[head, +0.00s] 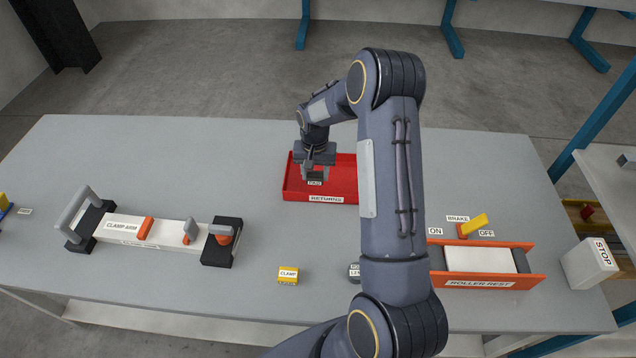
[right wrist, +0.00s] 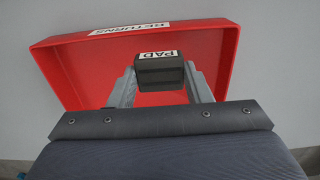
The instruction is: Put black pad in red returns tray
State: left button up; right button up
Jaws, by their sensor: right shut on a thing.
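The black pad (right wrist: 160,73), with a white PAD label, is between the fingers of my right gripper (right wrist: 162,82), which is shut on it. In the head view the pad (head: 314,176) shows under my right gripper (head: 316,170), over the left part of the red returns tray (head: 340,192). The tray's red floor and walls also show around the pad in the right wrist view (right wrist: 90,75). I cannot tell whether the pad touches the tray floor. My right arm hides the tray's right end in the head view. My left gripper is not in view.
A clamp arm fixture (head: 170,231) lies on the left of the grey table (head: 200,150). A yellow clamp block (head: 288,275) is at the front middle. An orange roller rest (head: 485,282), a brake lever (head: 474,225) and a STOP box (head: 590,262) stand at the right.

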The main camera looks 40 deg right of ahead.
aim_at(318, 187)
jog(key=shift+w+d+f, duration=0.2)
jog(key=shift+d+f, duration=0.1)
jog(key=shift+f, duration=0.15)
jog(key=shift+w+d+f, duration=0.15)
jog(key=shift+d+f, duration=0.1)
jog(key=shift+f, duration=0.15)
jog(key=f+b, duration=0.2)
jog(key=f, duration=0.1)
jog(key=shift+w+d+f, duration=0.15)
jog(key=shift+d+f, duration=0.05)
jog(key=shift+f, duration=0.1)
jog(key=shift+r, duration=0.1)
jog(key=shift+f+b, duration=0.25)
jog(key=shift+b, duration=0.1)
jog(key=o, duration=1)
jog(key=shift+r, duration=0.1)
